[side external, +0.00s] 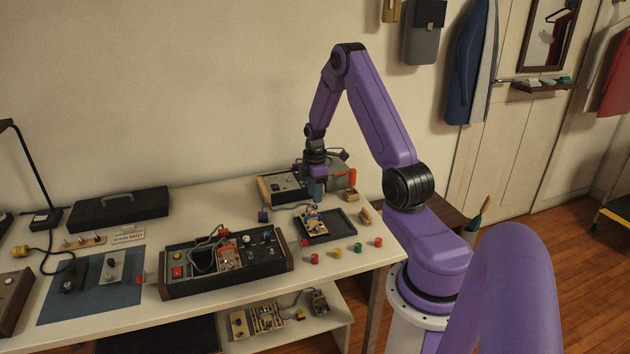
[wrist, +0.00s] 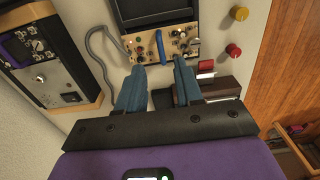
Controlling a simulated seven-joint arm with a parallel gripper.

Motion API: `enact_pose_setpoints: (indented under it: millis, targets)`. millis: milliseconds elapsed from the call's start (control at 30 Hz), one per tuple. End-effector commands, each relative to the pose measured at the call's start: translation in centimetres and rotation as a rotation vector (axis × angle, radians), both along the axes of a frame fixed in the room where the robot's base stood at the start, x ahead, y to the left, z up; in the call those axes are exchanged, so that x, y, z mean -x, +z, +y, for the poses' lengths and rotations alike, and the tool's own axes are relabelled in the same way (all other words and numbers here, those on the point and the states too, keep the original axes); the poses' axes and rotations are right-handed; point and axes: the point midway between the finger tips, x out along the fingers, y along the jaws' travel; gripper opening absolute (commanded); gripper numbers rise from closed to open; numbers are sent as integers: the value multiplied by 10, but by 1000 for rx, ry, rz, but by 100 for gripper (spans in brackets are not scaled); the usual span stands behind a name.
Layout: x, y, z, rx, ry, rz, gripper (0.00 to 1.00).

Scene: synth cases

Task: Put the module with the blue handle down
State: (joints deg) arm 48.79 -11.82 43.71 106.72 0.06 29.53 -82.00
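The module with the blue handle (side external: 313,222) lies at the left end of a black tray (side external: 343,232) on the white table. In the wrist view its gold panel with several knobs (wrist: 178,46) and its upright blue handle (wrist: 160,46) show beside the tray (wrist: 152,12). My gripper (side external: 316,197) is above and behind the module, pointing down. In the wrist view my gripper (wrist: 159,68) has its two blue-grey fingers apart, with nothing between them. The handle shows just beyond the fingertips, apart from them. Whether the module lies fully flat I cannot tell.
A wood-ended case (side external: 283,188) stands close behind my gripper. A long open case (side external: 215,271) with cables stands front left. Several coloured knobs (side external: 337,253) lie in front of the tray. A grey cable (wrist: 97,62) runs left of the module.

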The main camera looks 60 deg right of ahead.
Motion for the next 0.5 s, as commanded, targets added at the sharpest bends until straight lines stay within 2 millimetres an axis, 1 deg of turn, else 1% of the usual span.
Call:
enact_pose_setpoints:
  millis: [33, 200, 367, 467, 500]
  targets:
    - [0, 10, 0, 3, 0, -3, 36]
    - [0, 32, 0, 1, 0, -1, 36]
    - [0, 43, 1, 0, 2, 0, 36]
    - [-6, 50, 14, 1, 12, -1, 36]
    - [-10, 54, 24, 1, 20, -1, 36]
